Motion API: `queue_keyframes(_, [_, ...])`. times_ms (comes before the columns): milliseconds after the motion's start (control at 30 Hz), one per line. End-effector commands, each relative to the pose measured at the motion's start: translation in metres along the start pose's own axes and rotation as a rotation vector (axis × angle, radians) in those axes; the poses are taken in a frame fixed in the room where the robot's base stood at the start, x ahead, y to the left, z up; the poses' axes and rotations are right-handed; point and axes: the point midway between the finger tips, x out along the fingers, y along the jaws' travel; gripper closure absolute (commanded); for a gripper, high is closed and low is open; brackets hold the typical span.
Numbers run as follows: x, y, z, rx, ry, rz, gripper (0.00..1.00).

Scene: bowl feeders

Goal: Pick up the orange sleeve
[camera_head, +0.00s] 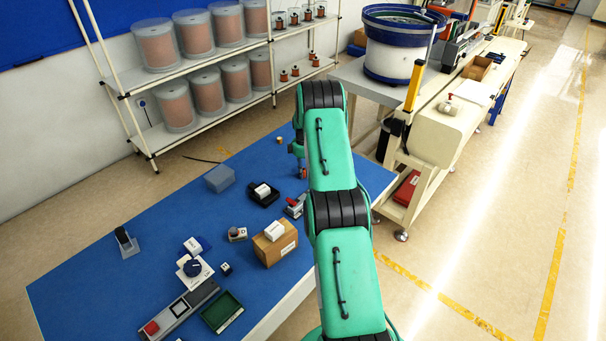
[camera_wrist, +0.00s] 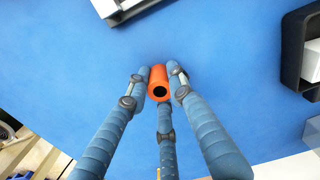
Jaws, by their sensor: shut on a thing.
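The orange sleeve (camera_wrist: 159,76) is a short hollow cylinder with a dark bore, seen in the wrist view over the blue table top (camera_wrist: 75,60). My gripper (camera_wrist: 159,84) has three blue-grey fingers, and their tips close around the sleeve from the left, right and below. It is shut on the sleeve. Whether the sleeve still touches the table is hard to tell. In the head view my gripper (camera_head: 300,168) points down near the table's far right part, partly hidden by my green arm, and the sleeve is not clear there.
A black tray with a white block (camera_head: 262,190) lies left of my gripper. A grey-blue box (camera_head: 219,178), a cardboard box (camera_head: 275,243) and a small brown cylinder (camera_head: 279,140) also stand on the table. A bowl feeder (camera_head: 393,60) stands beyond, on the right.

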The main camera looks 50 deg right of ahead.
Motion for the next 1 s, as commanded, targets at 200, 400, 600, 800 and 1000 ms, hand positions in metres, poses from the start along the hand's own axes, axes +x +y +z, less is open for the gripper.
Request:
queue_keyframes(200, [-0.003, 0.0, 0.0, 0.0, 0.0, 0.0, 0.91])
queue_keyframes(400, [-0.015, 0.0, 0.0, 0.0, 0.0, 0.001, 0.91])
queue_keyframes(600, [-0.041, 0.001, -0.001, 0.0, 0.001, 0.002, 0.91])
queue_keyframes(800, [-0.07, 0.001, 0.0, 0.0, 0.001, 0.002, 0.91])
queue_keyframes(1000, [-0.091, 0.0, 0.0, 0.0, 0.0, 0.0, 0.91])
